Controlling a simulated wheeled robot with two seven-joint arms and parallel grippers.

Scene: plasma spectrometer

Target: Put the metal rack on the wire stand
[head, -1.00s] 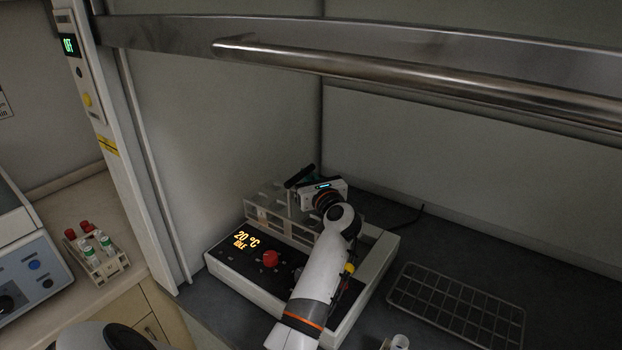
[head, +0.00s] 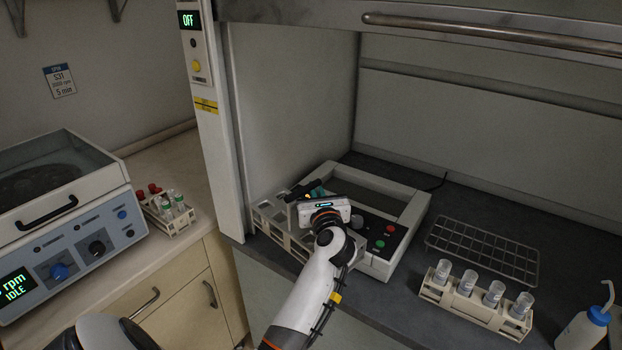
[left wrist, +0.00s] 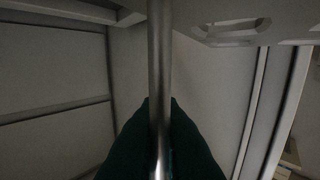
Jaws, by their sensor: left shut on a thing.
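The metal rack (head: 283,240), pale grey with openings, is at the front left corner of the fume hood, overlapping the heating unit in the head view. My left gripper (head: 303,190) is shut on the rack; its teal fingers (left wrist: 160,140) close around a round metal bar (left wrist: 159,60) in the left wrist view. Part of a slotted plate of the rack (left wrist: 235,32) shows there too. The gripper body hides part of the rack. The wire stand (head: 483,250), a flat empty grid, lies on the dark hood floor to the right. My right gripper is not in view.
The heating unit (head: 412,232) with an open well stands beside the held rack. A vial rack (head: 470,308) stands in front of the wire stand, a wash bottle (head: 585,330) at far right. A centrifuge (head: 70,230) and tube rack (head: 170,215) are on the left bench.

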